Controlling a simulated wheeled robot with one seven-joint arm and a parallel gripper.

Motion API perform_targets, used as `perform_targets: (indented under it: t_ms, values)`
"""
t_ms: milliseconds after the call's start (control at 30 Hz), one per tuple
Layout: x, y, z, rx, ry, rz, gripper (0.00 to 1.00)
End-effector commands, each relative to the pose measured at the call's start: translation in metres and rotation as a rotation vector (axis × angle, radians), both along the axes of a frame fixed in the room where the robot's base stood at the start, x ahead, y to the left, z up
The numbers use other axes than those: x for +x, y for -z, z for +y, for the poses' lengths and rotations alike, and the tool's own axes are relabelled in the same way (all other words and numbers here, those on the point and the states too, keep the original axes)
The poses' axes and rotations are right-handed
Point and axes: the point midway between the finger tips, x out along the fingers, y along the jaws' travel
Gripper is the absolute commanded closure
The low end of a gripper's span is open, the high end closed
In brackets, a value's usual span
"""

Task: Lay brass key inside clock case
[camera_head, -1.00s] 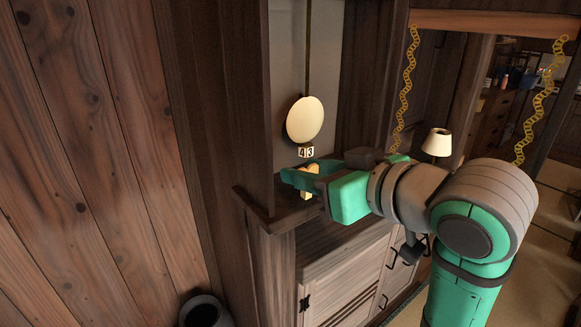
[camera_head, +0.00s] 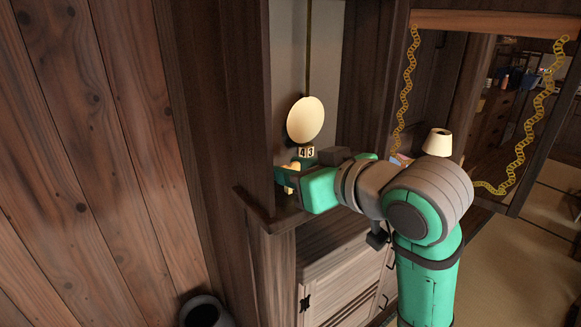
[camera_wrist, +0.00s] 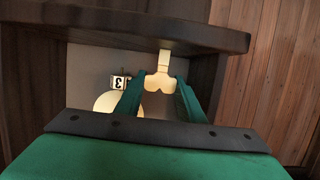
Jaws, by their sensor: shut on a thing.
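My green gripper (camera_head: 291,180) is at the opening of the dark wooden clock case (camera_head: 256,130). Its fingers are shut on the pale yellow brass key (camera_wrist: 160,82), whose rounded end shows between the fingertips in the wrist view and whose straight shank extends beyond them. In the head view the key (camera_head: 289,189) is mostly hidden by the fingers. The round pendulum disc (camera_head: 305,120) hangs inside the case, above and behind my gripper. A small block with the digits 4 and 3 (camera_head: 306,152) sits just below the disc.
A lamp with a cream shade (camera_head: 437,143) stands right of the case, behind my arm. A dark pot (camera_head: 205,311) stands on the floor. The plank wall (camera_head: 90,150) is close on the left.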

Motion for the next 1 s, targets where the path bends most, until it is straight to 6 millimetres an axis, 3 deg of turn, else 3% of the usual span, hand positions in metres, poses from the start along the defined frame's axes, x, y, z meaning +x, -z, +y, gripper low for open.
perform_targets:
  t_ms: [33, 67, 133, 567, 1000]
  values:
    - [0.0, 0.002, 0.0, 0.0, 0.0, 0.0, 0.86]
    - [0.0, 0.002, 0.0, 0.0, 0.0, 0.0, 0.63]
    - [0.0, 0.001, 0.0, -0.001, 0.0, -0.001, 0.46]
    - [-0.002, -0.005, -0.001, -0.001, 0.002, -0.002, 0.46]
    - [-0.065, -0.028, -0.048, 0.0, 0.003, -0.003, 0.46]
